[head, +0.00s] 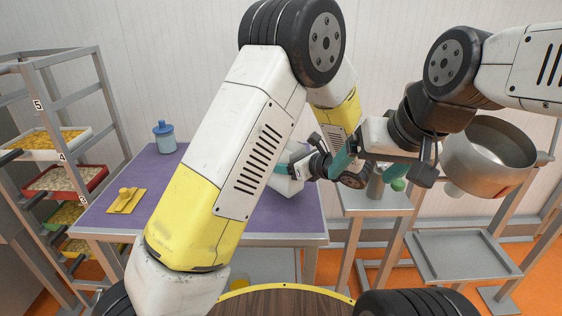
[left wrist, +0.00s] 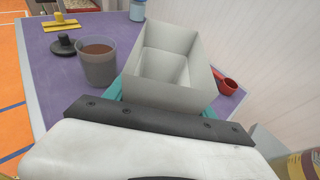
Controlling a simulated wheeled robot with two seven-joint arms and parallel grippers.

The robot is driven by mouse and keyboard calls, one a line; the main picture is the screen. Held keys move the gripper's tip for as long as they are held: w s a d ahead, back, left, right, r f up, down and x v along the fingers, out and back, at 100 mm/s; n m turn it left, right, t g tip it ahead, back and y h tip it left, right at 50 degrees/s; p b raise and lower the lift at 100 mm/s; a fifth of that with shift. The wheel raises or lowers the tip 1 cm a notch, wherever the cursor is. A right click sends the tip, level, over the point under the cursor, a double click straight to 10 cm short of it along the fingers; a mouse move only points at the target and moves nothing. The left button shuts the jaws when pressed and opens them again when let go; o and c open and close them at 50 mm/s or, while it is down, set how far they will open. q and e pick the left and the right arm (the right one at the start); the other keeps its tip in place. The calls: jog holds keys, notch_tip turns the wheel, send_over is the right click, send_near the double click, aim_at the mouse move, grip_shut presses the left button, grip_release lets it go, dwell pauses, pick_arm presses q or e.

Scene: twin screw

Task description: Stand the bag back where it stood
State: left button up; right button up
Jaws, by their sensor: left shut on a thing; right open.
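The bag (left wrist: 165,92) is white, stiff and box-shaped, with its open top facing the left wrist camera. My left gripper (left wrist: 165,108) is shut on it, with teal fingers showing at its near side. In the head view the bag (head: 288,181) shows in part at the purple table's right end, looking tilted. My left gripper (head: 279,169) is beside it there, partly hidden by my arms. I cannot tell whether the bag touches the table. My right gripper (head: 346,158) is open, to the right of my left wrist, over the grey stand.
The purple table (head: 170,190) carries a blue jar (head: 164,137) and a yellow handled piece (head: 124,200). A cup of brown contents (left wrist: 98,65), a black piece (left wrist: 62,47) and a red scoop (left wrist: 228,86) are near the bag. A metal bowl (head: 490,155) stands at right; a tray rack (head: 60,150) at left.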

pick_arm(q)
jog(key=f, duration=0.3)
jog(key=shift+s+d, duration=0.1)
jog(key=shift+s, duration=0.1)
jog(key=shift+f, duration=0.15)
jog(key=o, duration=1.6)
jog(key=shift+c, duration=0.2)
